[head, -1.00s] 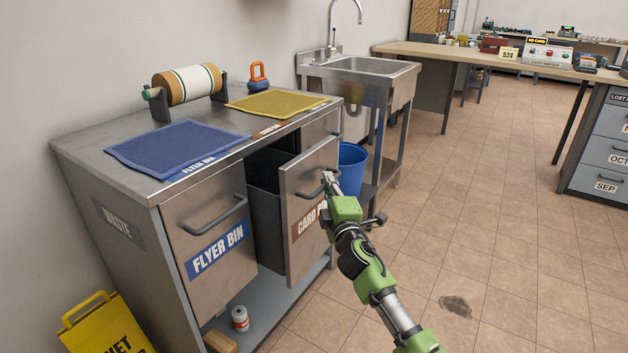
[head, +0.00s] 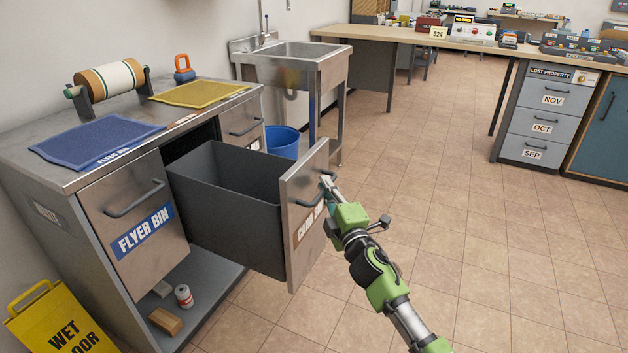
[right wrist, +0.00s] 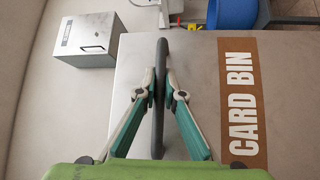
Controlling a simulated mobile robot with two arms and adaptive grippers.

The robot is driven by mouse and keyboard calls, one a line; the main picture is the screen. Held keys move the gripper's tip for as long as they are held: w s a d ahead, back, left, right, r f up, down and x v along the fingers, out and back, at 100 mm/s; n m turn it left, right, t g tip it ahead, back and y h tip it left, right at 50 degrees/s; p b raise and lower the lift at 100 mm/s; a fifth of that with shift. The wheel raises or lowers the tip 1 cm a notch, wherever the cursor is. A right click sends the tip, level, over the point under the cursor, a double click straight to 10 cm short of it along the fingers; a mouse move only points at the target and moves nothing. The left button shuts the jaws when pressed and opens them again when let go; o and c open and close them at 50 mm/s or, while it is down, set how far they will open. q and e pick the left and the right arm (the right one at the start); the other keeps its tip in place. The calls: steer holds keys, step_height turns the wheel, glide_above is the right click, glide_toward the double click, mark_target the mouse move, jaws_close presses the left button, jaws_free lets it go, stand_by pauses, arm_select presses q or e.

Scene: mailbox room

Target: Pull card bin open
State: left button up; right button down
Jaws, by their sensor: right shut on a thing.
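The card bin (head: 232,204) is a dark grey drawer bin with a steel front, standing far out of the steel cabinet; its inside looks empty. Its brown CARD BIN label (right wrist: 240,105) shows clearly in the right wrist view. My right gripper (head: 326,180) is at the front of the bin, shut on its dark bar handle (right wrist: 161,95). In the right wrist view its teal fingers (right wrist: 160,92) press the handle from both sides. My left gripper is not in view.
The flyer bin (head: 136,220) is shut, left of the card bin. A blue bucket (head: 282,143) stands behind, by the sink (head: 292,60). A yellow wet floor sign (head: 58,325) is at lower left. The tiled floor (head: 430,200) on the right is clear.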

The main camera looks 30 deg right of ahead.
steer(key=shift+s+d+f, duration=0.1)
steer(key=shift+s+d, duration=0.35)
steer(key=shift+s, duration=0.2)
steer(key=c, duration=2.1)
jaws_free()
steer(key=shift+c, duration=0.2)
steer(key=s+a+f, duration=0.1)
steer(key=s, duration=1)
steer(key=shift+s+a+f, duration=0.25)
steer(key=shift+s+a, duration=0.05)
steer(key=shift+s, duration=0.1)
